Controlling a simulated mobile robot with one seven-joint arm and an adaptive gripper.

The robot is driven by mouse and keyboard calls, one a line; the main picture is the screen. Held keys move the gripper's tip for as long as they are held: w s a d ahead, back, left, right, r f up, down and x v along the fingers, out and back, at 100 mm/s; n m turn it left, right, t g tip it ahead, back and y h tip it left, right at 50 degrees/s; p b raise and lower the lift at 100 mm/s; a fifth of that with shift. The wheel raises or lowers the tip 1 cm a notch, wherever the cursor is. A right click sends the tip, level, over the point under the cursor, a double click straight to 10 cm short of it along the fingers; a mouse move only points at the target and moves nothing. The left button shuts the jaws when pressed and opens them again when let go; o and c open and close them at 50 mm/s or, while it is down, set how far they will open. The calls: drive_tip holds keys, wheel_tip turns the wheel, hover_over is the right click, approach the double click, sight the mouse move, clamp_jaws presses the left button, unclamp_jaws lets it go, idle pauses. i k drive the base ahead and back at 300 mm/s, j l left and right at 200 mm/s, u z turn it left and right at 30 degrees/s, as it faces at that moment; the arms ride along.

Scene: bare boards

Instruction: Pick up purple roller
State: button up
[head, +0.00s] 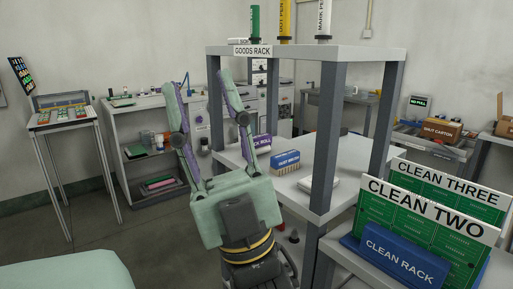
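A purple roller (262,142) lies on the middle shelf of the goods rack, with a white label that reads "CK ROLL" in the part I can see. Its left part is hidden behind the right finger of my gripper. My gripper (198,83) is raised in front of the rack's left side, with its two green and purple fingers spread wide and pointing up. It is open, and nothing shows between the fingers. The roller lies beyond the right finger; I cannot tell the distance between them.
Grey posts (327,135) and the top board of the goods rack (340,53) frame the shelf. Green clean boards and a blue clean rack (394,262) stand at the front right.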

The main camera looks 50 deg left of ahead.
sight(262, 142)
drive_tip(key=u, duration=1.5)
drive_tip(key=i+j+u, duration=0.1)
drive_tip(key=i+j, duration=0.6)
drive_tip(key=i, duration=0.15)
drive_tip(key=i+j, duration=0.15)
drive_tip(key=j, duration=0.15)
drive_tip(key=i+j+u, duration=0.1)
drive_tip(key=j, duration=0.25)
drive_tip(key=i+j, duration=0.25)
drive_tip(key=i+z, duration=0.1)
drive_tip(key=z, duration=0.25)
drive_tip(key=i+l+u, duration=0.3)
drive_tip(key=k+l, duration=0.05)
drive_tip(key=k, duration=0.05)
